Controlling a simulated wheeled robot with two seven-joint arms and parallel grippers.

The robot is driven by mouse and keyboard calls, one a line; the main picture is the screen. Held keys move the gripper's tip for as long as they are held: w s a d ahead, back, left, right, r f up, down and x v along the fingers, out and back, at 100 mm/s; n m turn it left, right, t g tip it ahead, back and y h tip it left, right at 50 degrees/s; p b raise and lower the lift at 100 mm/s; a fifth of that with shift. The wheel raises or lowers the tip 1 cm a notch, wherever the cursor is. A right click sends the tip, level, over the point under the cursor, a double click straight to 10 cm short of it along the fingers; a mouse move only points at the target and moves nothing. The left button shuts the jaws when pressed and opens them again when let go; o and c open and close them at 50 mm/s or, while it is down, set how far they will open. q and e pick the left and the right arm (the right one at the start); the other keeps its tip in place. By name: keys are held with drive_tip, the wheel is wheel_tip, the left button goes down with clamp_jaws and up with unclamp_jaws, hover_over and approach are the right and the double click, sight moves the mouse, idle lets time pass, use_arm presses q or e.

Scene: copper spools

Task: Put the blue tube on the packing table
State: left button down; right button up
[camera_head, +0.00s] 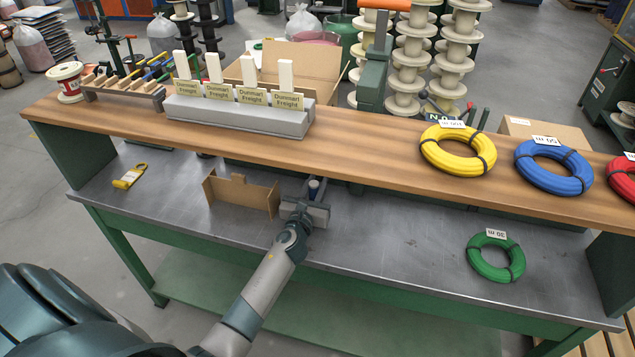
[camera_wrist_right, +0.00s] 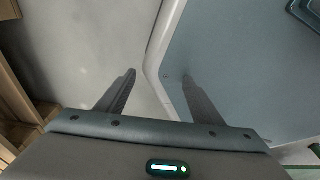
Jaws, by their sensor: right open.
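A small blue-topped tube (camera_head: 315,184) shows at the tip of my left gripper (camera_head: 312,196), just under the front edge of the wooden shelf. It is small and partly covered by the gripper. I cannot tell whether the fingers close on it or only stand beside it. The left gripper is over the grey metal top of the table (camera_head: 390,235), right of an open cardboard piece. My right gripper (camera_wrist_right: 158,76) shows only in its wrist view, open and empty, with smooth grey and blue-grey panels behind it.
The raised wooden shelf (camera_head: 370,150) overhangs the table's back. It carries a grey labelled block (camera_head: 240,118) and coils in yellow (camera_head: 430,155), blue (camera_head: 525,170) and red. A cardboard piece (camera_head: 240,195), yellow item (camera_head: 130,176) and green coil (camera_head: 477,262) lie below.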

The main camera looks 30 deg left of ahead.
sight(312, 194)
use_arm(q)
drive_tip(key=shift+f, duration=0.1)
drive_tip(key=c, duration=1.5)
unclamp_jaws()
use_arm(e)
drive_tip(key=shift+w, duration=0.3)
use_arm(q)
drive_tip(key=shift+r, duration=0.2)
drive_tip(key=v, duration=0.5)
drive_tip(key=shift+s+f, duration=0.15)
drive_tip(key=v, duration=0.5)
drive_tip(key=shift+s+b, duration=0.15)
drive_tip(key=shift+b, duration=0.15)
drive_tip(key=shift+s+d, duration=0.1)
drive_tip(key=shift+s, duration=0.65)
use_arm(e)
drive_tip(key=shift+w+a+t, duration=0.25)
drive_tip(key=shift+w, duration=0.4)
drive_tip(key=shift+w+a+t, duration=0.25)
drive_tip(key=shift+w, duration=0.35)
